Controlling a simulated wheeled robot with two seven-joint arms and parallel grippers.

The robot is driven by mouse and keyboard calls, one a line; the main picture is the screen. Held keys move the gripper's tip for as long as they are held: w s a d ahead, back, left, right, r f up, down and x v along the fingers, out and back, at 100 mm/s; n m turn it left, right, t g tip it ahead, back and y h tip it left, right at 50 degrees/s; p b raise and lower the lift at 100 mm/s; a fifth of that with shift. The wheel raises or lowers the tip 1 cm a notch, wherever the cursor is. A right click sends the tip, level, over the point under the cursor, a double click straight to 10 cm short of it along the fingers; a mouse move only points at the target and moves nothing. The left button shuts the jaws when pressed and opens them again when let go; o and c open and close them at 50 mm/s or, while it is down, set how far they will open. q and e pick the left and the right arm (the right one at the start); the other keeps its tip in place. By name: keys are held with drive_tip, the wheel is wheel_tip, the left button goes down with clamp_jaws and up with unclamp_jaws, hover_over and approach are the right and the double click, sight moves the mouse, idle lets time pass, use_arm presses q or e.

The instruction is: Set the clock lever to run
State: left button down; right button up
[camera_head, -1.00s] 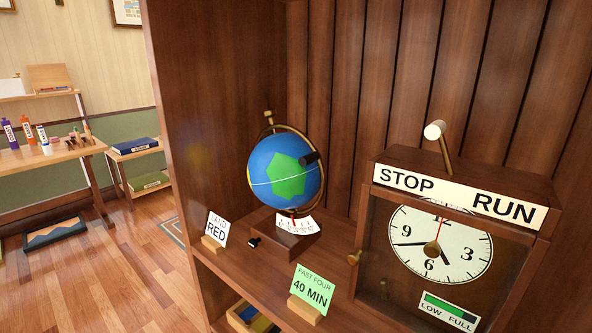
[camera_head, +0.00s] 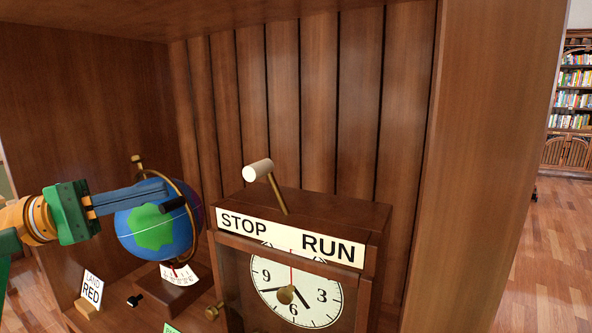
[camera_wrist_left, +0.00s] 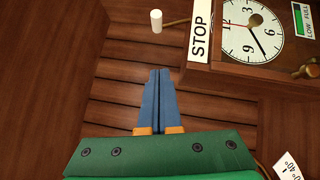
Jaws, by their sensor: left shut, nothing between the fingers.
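The clock lever, a brass rod with a white knob (camera_head: 257,169), stands on top of the wooden clock (camera_head: 378,220) and leans left toward the STOP end of the STOP/RUN label (camera_head: 290,237). My left gripper (camera_head: 165,190) is shut and empty, left of the knob and apart from it, its blue fingers overlapping the globe in the head view. In the left wrist view, the shut fingers (camera_wrist_left: 160,72) point toward the white knob (camera_wrist_left: 156,21), with a gap between. The STOP end of the label (camera_wrist_left: 200,32) is right of the knob there. My right gripper is not in view.
The globe (camera_head: 150,232) on its stand is left of the clock. The cabinet's right side wall (camera_head: 490,150) is right of the clock. The space above the clock is free.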

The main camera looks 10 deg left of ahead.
use_arm(q)
drive_tip(key=shift+m+g, duration=0.3)
drive_tip(key=shift+m, duration=0.1)
drive_tip(key=x, duration=0.3)
drive_tip(key=p+x, duration=0.1)
drive_tip(key=x, duration=0.1)
drive_tip(key=r+p+x, duration=0.1)
drive_tip(key=x, duration=0.2)
drive_tip(key=shift+s+d, duration=0.1)
drive_tip(key=shift+d, duration=0.3)
drive_tip(key=d, duration=0.3)
drive_tip(key=shift+s+d+r, duration=0.2)
drive_tip(key=shift+s+d, duration=0.05)
drive_tip(key=shift+s, duration=0.15)
drive_tip(key=shift+s+d+p, duration=0.2)
drive_tip(key=shift+d+p, duration=0.1)
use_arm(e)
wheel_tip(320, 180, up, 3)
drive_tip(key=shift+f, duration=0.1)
use_arm(q)
drive_tip(key=shift+a, duration=0.1)
